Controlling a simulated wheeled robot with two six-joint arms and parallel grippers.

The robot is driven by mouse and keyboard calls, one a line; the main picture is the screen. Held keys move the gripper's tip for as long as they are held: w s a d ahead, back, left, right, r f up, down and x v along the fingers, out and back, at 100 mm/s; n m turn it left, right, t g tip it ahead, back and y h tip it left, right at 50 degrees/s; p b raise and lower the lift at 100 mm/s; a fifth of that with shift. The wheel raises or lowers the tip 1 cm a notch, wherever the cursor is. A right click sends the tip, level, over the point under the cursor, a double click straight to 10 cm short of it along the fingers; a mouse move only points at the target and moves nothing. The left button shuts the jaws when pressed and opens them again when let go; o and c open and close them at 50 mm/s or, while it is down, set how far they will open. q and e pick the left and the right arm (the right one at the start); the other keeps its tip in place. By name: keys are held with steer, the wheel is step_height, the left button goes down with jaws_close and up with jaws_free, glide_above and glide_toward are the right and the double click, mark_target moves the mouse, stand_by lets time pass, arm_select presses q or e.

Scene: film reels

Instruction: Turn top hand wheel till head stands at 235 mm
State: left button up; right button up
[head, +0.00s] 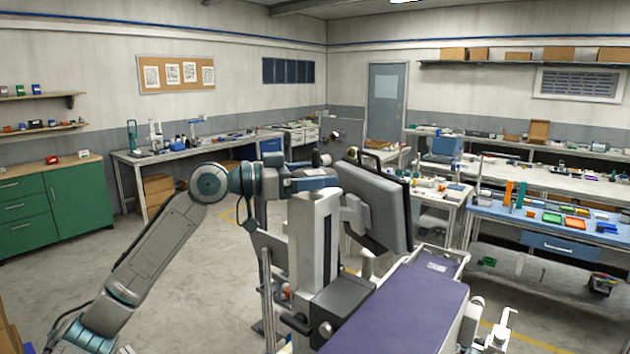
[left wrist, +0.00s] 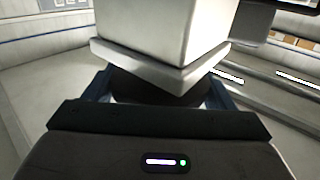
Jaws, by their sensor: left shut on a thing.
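The machine has a pale grey upright column (head: 312,240) with a large grey head panel (head: 380,205) at its right. My left gripper (head: 318,180) reaches across from the left to the column's top. In the left wrist view, my left gripper (left wrist: 158,94) is shut on a dark rounded part, the hand wheel (left wrist: 155,88), just beside the column's pale flange (left wrist: 150,65). Most of the wheel is hidden by the flange and my gripper. I cannot read any height scale or value. My right gripper is not in view.
A purple-topped bed (head: 405,308) extends in front of the column. A bench with coloured trays (head: 565,220) stands at the right, a long workbench (head: 190,150) at the back left, and a green cabinet (head: 40,205) at the far left.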

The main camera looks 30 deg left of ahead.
arm_select(q)
steer(key=m+g+h+b, duration=0.2)
steer(key=g+h, duration=0.1)
steer(key=shift+m, duration=0.3)
steer(key=m+g+h+b, duration=0.1)
steer(key=m+g+h, duration=0.1)
steer(key=g, duration=0.1)
steer(key=shift+m+g, duration=0.4)
steer(key=m+g, duration=0.1)
steer(key=g, duration=0.1)
steer(key=m+g+h+b, duration=0.1)
steer(key=m+g, duration=0.1)
steer(key=g, duration=0.1)
steer(key=shift+m+g, duration=0.3)
steer(key=shift+m+g+y+b, duration=0.4)
steer(key=shift+m+g, duration=1.3)
steer(key=shift+g, duration=1)
steer(key=shift+f, duration=0.1)
steer(key=o, duration=1)
